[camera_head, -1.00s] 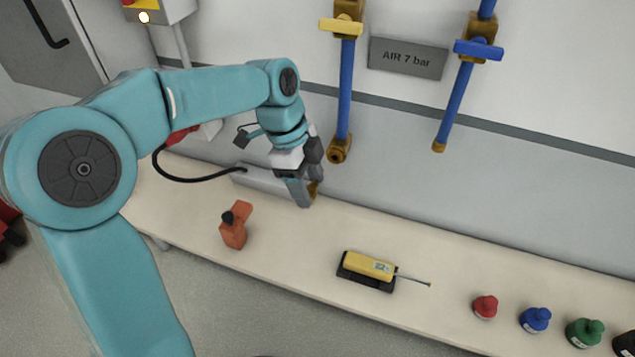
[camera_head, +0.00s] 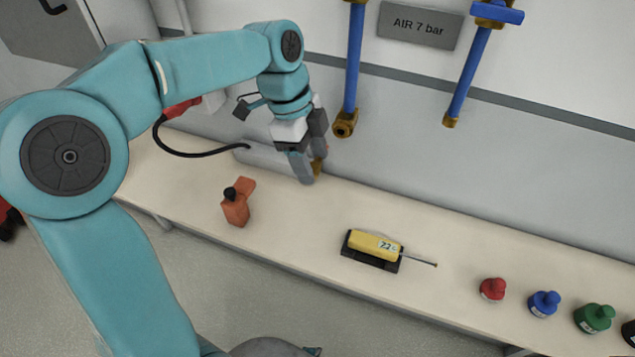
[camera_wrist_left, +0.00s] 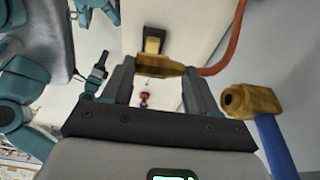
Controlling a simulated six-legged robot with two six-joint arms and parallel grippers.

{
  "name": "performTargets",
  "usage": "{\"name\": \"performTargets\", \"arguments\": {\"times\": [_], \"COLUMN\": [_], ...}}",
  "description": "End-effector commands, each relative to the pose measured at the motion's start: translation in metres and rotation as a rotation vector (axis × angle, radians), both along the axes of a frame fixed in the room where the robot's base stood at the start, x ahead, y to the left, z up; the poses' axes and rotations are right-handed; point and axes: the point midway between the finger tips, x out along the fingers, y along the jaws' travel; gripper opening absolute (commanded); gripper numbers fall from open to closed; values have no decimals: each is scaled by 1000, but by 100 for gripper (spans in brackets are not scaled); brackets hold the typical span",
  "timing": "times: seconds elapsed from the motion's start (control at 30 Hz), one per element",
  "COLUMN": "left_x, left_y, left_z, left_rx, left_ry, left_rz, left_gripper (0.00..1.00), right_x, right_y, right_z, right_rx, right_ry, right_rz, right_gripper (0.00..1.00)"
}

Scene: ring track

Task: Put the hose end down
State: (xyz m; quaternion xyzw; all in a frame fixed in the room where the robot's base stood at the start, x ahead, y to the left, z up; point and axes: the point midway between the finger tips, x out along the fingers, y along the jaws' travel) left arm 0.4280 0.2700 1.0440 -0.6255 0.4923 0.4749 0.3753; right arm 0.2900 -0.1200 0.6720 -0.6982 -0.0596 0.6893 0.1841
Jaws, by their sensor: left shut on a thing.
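My left gripper (camera_head: 313,176) is low over the back of the pale bench (camera_head: 310,225), beside the left blue pipe's open brass end (camera_head: 345,123). It is shut on the brass hose end (camera_wrist_left: 160,65), which lies across between the two fingers in the left wrist view. An orange-red hose (camera_wrist_left: 228,50) leads from it to the right and up. In the head view only a bit of brass (camera_head: 319,167) shows behind the fingers. I cannot tell whether it touches the bench.
An orange bottle-like object (camera_head: 236,205) stands on the bench, left of a yellow device (camera_head: 376,245) in a black holder with a thin rod. Red (camera_head: 492,290), blue (camera_head: 544,304) and green (camera_head: 594,318) bottles stand at the right. Bare bench lies between gripper and yellow device.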

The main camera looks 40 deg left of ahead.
Motion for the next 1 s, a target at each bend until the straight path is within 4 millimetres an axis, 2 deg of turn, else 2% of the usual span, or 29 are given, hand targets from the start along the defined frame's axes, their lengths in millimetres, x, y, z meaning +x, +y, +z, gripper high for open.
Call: {"name": "performTargets", "arguments": {"times": [0.03,0.1,0.23,0.33,0.47,0.7,0.83,1.0], "left_x": [-3,-8,-17,-20,-21,-21,-20,-20], "left_y": [-1,-2,-4,-4,-4,-4,-4,-4], "left_z": [-13,-12,-7,-15,-48,-119,-145,-160], "left_rx": [1,1,0,0,0,-1,0,0], "left_ry": [-7,-7,-5,-2,5,3,1,-2], "left_rz": [-1,0,-1,1,2,1,2,1], "left_gripper": [28,28,28,28,28,28,28,28], "right_x": [0,0,0,0,0,0,0,0], "right_y": [0,0,0,0,0,0,0,0], "right_z": [-26,-39,-53,-57,-63,-73,-77,-78], "right_rx": [0,0,0,0,0,0,0,0], "right_ry": [1,1,1,1,0,0,0,0], "right_rz": [0,0,0,0,0,0,0,0], "right_gripper": [43,43,43,43,43,43,43,43]}}
